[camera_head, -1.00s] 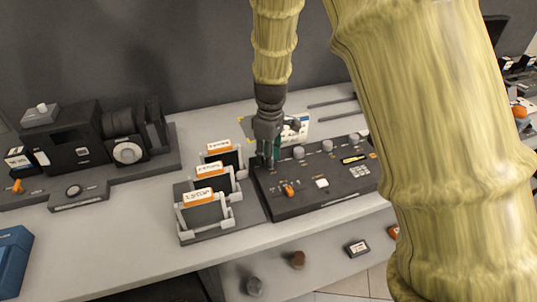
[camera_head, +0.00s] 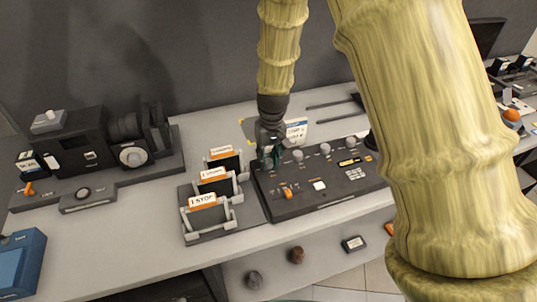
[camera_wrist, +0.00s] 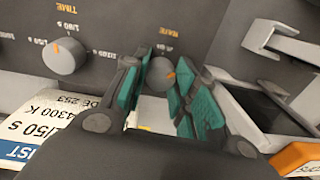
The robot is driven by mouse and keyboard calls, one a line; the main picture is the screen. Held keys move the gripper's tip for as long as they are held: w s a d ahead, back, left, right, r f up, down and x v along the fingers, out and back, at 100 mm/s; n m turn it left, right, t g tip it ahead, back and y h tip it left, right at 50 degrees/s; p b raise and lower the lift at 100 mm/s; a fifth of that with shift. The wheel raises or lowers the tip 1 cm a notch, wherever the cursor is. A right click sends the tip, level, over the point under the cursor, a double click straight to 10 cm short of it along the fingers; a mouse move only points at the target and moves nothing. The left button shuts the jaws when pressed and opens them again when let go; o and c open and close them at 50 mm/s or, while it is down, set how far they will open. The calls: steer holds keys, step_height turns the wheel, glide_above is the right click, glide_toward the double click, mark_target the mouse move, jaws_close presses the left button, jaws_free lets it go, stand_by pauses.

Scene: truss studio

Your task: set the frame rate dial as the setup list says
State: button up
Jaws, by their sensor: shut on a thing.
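The frame rate dial (camera_wrist: 160,76) is a small grey knob with an orange pointer mark, under the word RATE in the wrist view. My gripper (camera_wrist: 158,88) is shut on it, with one teal pad on each side. In the head view my gripper (camera_head: 270,157) is at the far left end of the row of knobs on the dark control panel (camera_head: 330,193) and hides the dial. The setup list (camera_wrist: 30,125) is a white card with a blue band. Its readable lines include 1/50 s and 4300 K; the rest is cut off. It stands behind the panel (camera_head: 296,130).
The TIME dial (camera_wrist: 65,57) is beside the gripped dial. Labelled filter holders with orange tags (camera_head: 203,201) stand close to the left of the panel. A camera (camera_head: 75,140) sits further left. Loose knobs (camera_head: 254,279) lie on the lower shelf.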

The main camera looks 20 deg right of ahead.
mark_target(271, 162)
steer(key=m+p, duration=0.1)
steer(key=m, duration=0.2)
steer(key=shift+s, duration=0.1)
steer(key=shift+m+p, duration=0.8)
steer(key=shift+m, duration=0.9)
steer(key=shift+f, duration=0.1)
steer(key=o, duration=1.1)
steer(key=shift+c, duration=0.2)
steer(key=shift+r, duration=0.2)
steer(key=shift+r, duration=0.3)
step_height(271, 162, up, 11)
steer(key=shift+s+d, duration=0.15)
steer(key=shift+d, duration=0.1)
